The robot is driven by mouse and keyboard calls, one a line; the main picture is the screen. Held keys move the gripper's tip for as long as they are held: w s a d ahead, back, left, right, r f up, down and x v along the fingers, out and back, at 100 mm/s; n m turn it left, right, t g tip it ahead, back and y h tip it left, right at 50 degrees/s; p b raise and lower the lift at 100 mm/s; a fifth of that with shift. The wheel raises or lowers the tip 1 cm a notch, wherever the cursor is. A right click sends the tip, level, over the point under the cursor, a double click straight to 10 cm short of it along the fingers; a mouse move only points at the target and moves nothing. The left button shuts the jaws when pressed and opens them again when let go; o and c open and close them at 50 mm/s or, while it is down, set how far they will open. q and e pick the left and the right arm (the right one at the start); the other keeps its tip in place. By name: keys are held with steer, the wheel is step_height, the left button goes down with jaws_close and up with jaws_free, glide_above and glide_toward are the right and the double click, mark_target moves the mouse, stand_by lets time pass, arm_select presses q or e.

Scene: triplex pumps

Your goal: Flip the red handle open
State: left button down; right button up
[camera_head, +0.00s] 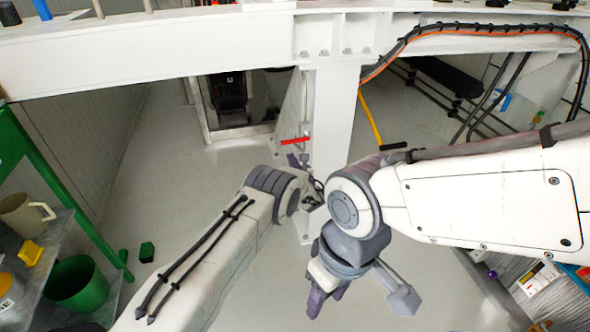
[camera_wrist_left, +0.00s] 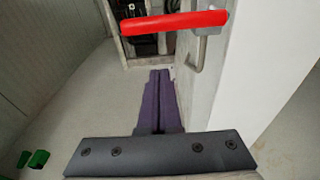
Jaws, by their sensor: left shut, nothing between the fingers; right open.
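The red handle (camera_head: 295,141) lies roughly level on a grey metal bracket beside the white column in the head view. It also shows close up at the top of the left wrist view (camera_wrist_left: 175,22), running across the picture. My left gripper (camera_head: 297,160) is just below the handle in the head view, partly hidden by its own wrist. In the left wrist view its purple fingers (camera_wrist_left: 159,90) are together with nothing between them and point just below the bar, apart from it in the picture. My right gripper (camera_head: 358,297) hangs low, open and empty, away from the handle.
The white column (camera_head: 335,115) stands directly right of the handle, under a white beam (camera_head: 180,48). A yellow bar (camera_head: 370,117) leans behind it. A green shelf (camera_head: 60,190) with a mug (camera_head: 20,213) and a green bin (camera_head: 77,283) is at left. Floor at left centre is mostly clear.

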mark_target(295, 141)
arm_select(q)
steer(key=shift+w+r, duration=0.2)
steer(key=shift+r, duration=1.75)
arm_select(e)
steer(key=shift+f, duration=0.1)
